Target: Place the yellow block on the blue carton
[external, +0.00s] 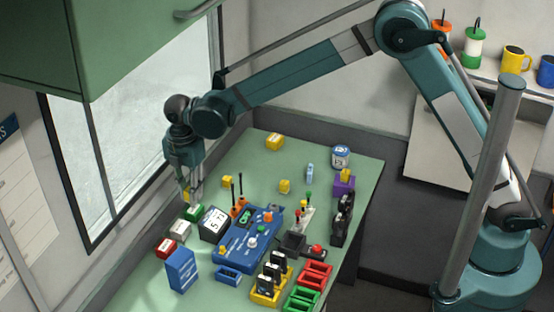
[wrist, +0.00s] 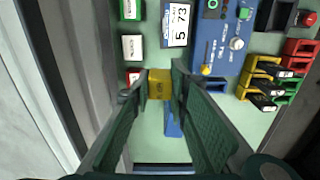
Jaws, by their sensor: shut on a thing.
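My gripper (external: 190,198) hangs pointing down at the left side of the bench, above the row of small coloured boxes. In the wrist view my gripper (wrist: 159,88) is shut on the yellow block (wrist: 159,82), which sits between the fingertips. The blue carton (external: 181,270) stands upright at the front left of the bench. It also shows in the wrist view (wrist: 173,121), beyond the block and partly hidden by the block and a finger. In the external view the block and the carton are apart.
Green (external: 195,212), white (external: 181,230) and red (external: 166,248) boxes line the left edge near the window. A number display (external: 213,224) and a blue control panel (external: 243,250) stand to their right. Other yellow objects (external: 275,142) are farther back. Bench surface around the carton is partly clear.

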